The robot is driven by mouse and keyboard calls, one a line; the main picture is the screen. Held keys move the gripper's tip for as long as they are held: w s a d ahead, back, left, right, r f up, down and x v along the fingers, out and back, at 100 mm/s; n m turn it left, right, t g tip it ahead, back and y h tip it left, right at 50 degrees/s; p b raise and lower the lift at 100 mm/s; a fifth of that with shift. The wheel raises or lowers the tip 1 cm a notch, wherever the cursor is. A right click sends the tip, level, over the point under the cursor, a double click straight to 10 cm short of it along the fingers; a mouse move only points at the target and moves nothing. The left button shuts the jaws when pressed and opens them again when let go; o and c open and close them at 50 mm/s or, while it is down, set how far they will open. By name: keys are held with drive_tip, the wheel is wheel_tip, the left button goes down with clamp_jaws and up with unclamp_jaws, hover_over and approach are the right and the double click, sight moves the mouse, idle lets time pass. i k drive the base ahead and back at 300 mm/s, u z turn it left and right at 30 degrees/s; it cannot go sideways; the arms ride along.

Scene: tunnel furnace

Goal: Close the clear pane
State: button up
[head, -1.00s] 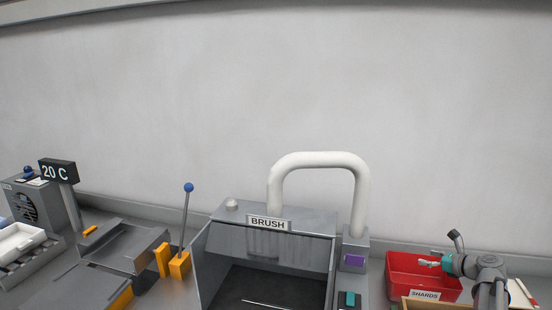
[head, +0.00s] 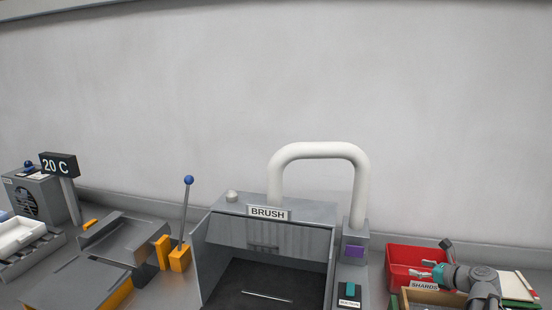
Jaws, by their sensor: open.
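The grey booth marked BRUSH (head: 268,213) stands at the lower middle, with its front open low down and a dark floor inside. A see-through pane (head: 290,236) seems to show across the upper part of its front; its edges are faint. A thin pale rod (head: 267,296) lies on the booth floor. My gripper (head: 428,268) is at the right, open and empty, pointing left. It is over or in front of the red bin, well apart from the booth and the pane.
A red bin marked SHARDS (head: 398,256) is beside my gripper. A thick white pipe (head: 318,149) arches above the booth. A teal switch (head: 350,289) sits right of the booth. A blue-knobbed lever (head: 186,215) stands left of it. A 20 C display (head: 58,165) is far left.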

sight(251, 244)
drive_tip(key=k, duration=1.15)
